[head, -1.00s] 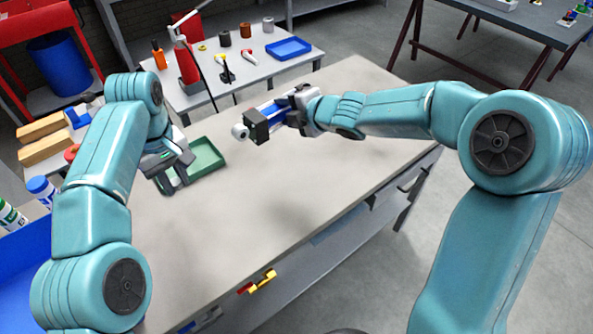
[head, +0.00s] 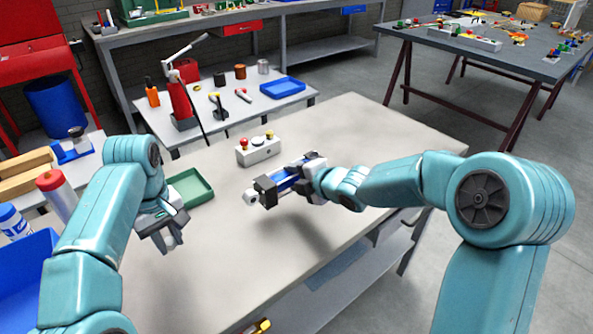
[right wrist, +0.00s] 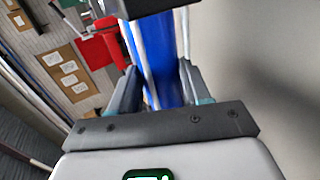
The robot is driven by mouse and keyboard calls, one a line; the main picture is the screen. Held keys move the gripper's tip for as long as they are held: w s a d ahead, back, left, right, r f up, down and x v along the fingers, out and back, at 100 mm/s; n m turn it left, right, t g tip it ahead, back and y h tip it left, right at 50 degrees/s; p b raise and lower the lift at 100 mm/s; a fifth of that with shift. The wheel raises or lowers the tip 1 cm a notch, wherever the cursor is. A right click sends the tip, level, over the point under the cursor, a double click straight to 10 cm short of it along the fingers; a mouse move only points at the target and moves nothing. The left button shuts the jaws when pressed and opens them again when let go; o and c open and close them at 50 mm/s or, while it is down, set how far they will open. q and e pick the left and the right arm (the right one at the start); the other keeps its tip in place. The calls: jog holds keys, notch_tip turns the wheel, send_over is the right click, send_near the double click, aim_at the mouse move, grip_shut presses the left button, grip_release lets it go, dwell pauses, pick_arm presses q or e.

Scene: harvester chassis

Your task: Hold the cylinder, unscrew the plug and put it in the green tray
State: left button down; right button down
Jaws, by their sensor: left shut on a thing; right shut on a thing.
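The cylinder (head: 287,184), blue with dark end blocks and a pale rounded eye at its left end, is held above the bench. My right gripper (head: 306,179) is shut on its blue body; the blue barrel (right wrist: 167,60) also shows between the fingers in the right wrist view. My left gripper (head: 168,240) is shut, pointing down, left of the cylinder and apart from it. A small grey piece, probably the plug (head: 171,241), shows at its fingertips, mostly hidden. The green tray (head: 205,200) lies on the bench just behind the left gripper, its left part hidden by my left arm.
A white control box (head: 258,150) with red and yellow buttons stands on the bench behind the cylinder. A side table behind carries a red press (head: 182,102) and a blue tray (head: 282,88). The bench's front and right are clear.

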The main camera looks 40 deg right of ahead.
pick_arm(q)
jog(key=shift+f+b, duration=0.65)
jog(key=shift+f, duration=0.05)
pick_arm(e)
notch_tip(320, 180, down, 4)
jog(key=shift+f, duration=0.1)
pick_arm(q)
jog(key=shift+f, duration=0.15)
pick_arm(e)
jog(key=shift+w+f, duration=0.15)
jog(key=shift+f, duration=0.25)
pick_arm(q)
jog(key=shift+s, duration=0.1)
pick_arm(e)
jog(key=shift+r, duration=0.15)
pick_arm(q)
jog(key=shift+f, duration=0.1)
pick_arm(e)
jog(key=shift+f, duration=0.2)
jog(key=c, duration=0.8)
grip_release()
jog(key=shift+f, duration=0.2)
pick_arm(q)
jog(key=shift+a, duration=0.1)
pick_arm(e)
jog(key=shift+s+r, duration=0.15)
jog(key=shift+s, duration=0.1)
